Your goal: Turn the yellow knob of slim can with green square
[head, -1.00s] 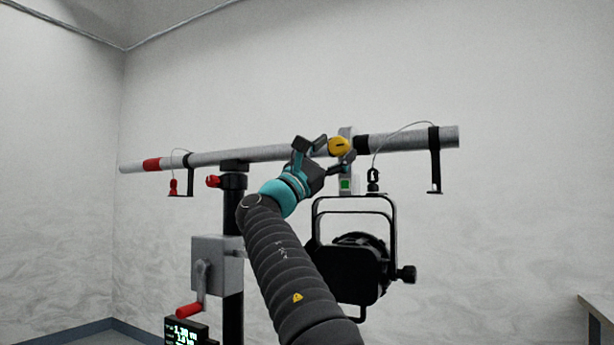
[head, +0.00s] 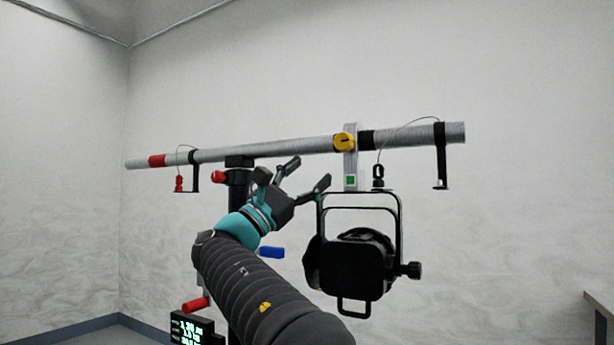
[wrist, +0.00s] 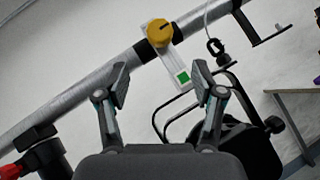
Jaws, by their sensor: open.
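The yellow knob (head: 344,141) sits on the clamp at the bar, with a dark line across its face. The clamp plate below it carries a green square (head: 351,180). The slim black can (head: 352,268) hangs under it in its yoke. My gripper (head: 307,173) is open and empty, below and left of the knob, apart from it. In the wrist view the knob (wrist: 160,33) lies beyond the fingertips, above the gap between them, and the green square (wrist: 183,77) shows between the open fingers (wrist: 160,85).
The grey bar (head: 280,151) runs across on a black stand. Safety cables with hooks hang at both sides (head: 440,160). A red handle (head: 195,304), a blue handle (head: 271,252) and a display box (head: 190,328) are at lower left. A table edge (head: 600,303) is at right.

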